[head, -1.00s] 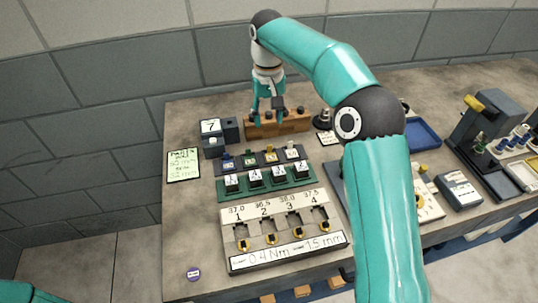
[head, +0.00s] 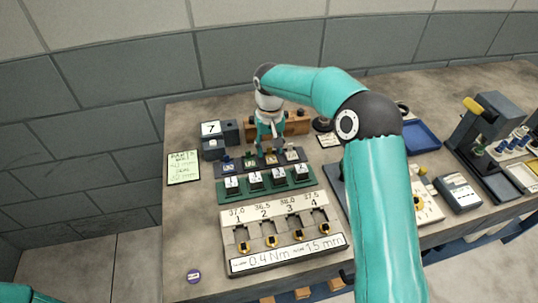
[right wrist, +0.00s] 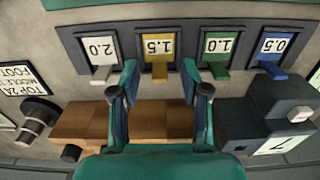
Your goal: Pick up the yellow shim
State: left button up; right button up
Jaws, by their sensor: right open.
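The yellow shim (right wrist: 159,69) stands in the dark rack (right wrist: 130,35), with a white 1.5 label beside it. White, green and blue shims with 2.0, 1.0 and 0.5 labels share the rack. My right gripper (right wrist: 160,92) is open and empty. In the right wrist view its fingers are spread on either side of the yellow shim's column, a little short of it. In the head view my right gripper (head: 269,150) hangs over the rack and partly hides the yellow shim. A teal piece of my left arm shows at the lower left; its gripper is out of view.
A wooden block (head: 297,123) stands behind the rack, and a dark block marked 7 (head: 212,130) is to its left. A green tray (head: 267,182) with several labelled blocks and a numbered fixture (head: 232,222) lie in front.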

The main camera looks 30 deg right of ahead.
jog(key=c, duration=0.8)
jog(key=shift+r, duration=0.1)
jog(key=shift+c, duration=0.2)
notch_tip(320, 180, up, 12)
notch_tip(320, 180, up, 8)
jog(key=p, duration=0.3)
send_over(269, 148)
jog(key=shift+d, duration=0.1)
